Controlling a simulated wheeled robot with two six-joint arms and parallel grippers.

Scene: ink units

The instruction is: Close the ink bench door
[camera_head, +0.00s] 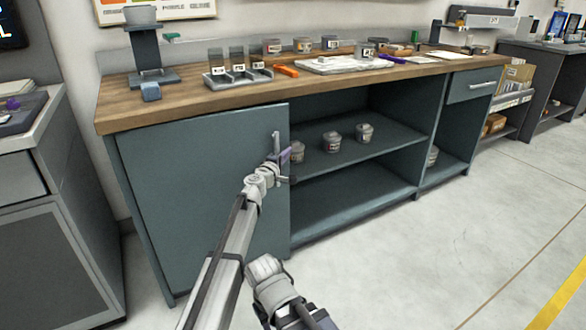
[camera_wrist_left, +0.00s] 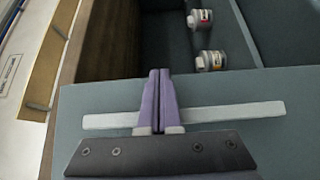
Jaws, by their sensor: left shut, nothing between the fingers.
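The ink bench door (camera_head: 200,190) is a flat teal panel at the left of the bench, with a pale bar handle (camera_head: 276,143) near its right edge. Open shelves show to the right of that edge. My left gripper (camera_head: 287,157) is at the door's right edge, just below the handle in the head view. In the left wrist view, its purple fingers (camera_wrist_left: 158,100) are together and empty, lying across the view of the handle (camera_wrist_left: 235,114) and door edge. I cannot tell whether they touch. My right gripper's fingers do not show.
Several jars stand on the inner shelf, one of them a lidded jar (camera_head: 332,141). The wooden worktop (camera_head: 190,98) holds a stand, a rack and more jars. A grey cabinet (camera_head: 50,240) stands at the left. The floor (camera_head: 450,250) on the right is clear.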

